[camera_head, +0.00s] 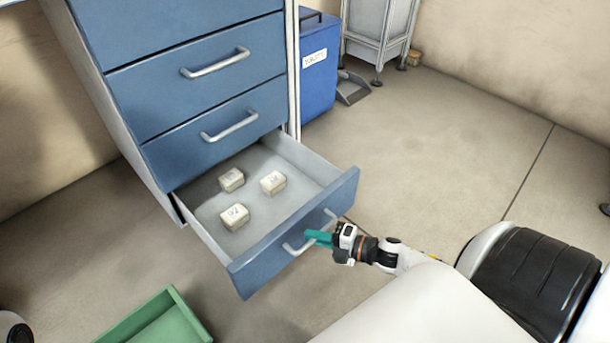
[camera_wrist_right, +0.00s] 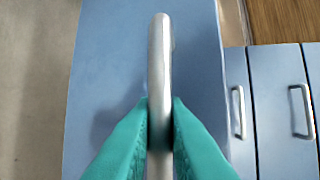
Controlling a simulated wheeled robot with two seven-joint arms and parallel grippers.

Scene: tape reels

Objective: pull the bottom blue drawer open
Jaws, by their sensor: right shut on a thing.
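The bottom blue drawer (camera_head: 292,247) stands pulled out of the cabinet in the head view, its grey inside showing. My right gripper (camera_head: 312,238) is at its front, with teal fingers shut on the drawer's silver handle (camera_head: 294,249). In the right wrist view the handle (camera_wrist_right: 159,70) runs between the two teal fingers (camera_wrist_right: 160,130), with the blue drawer front behind it.
Several small pale boxes (camera_head: 234,216) lie in the open drawer. The blue drawers above (camera_head: 215,122) are shut. A green tray (camera_head: 160,320) is on the floor at lower left. A blue bin (camera_head: 318,80) stands behind the cabinet.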

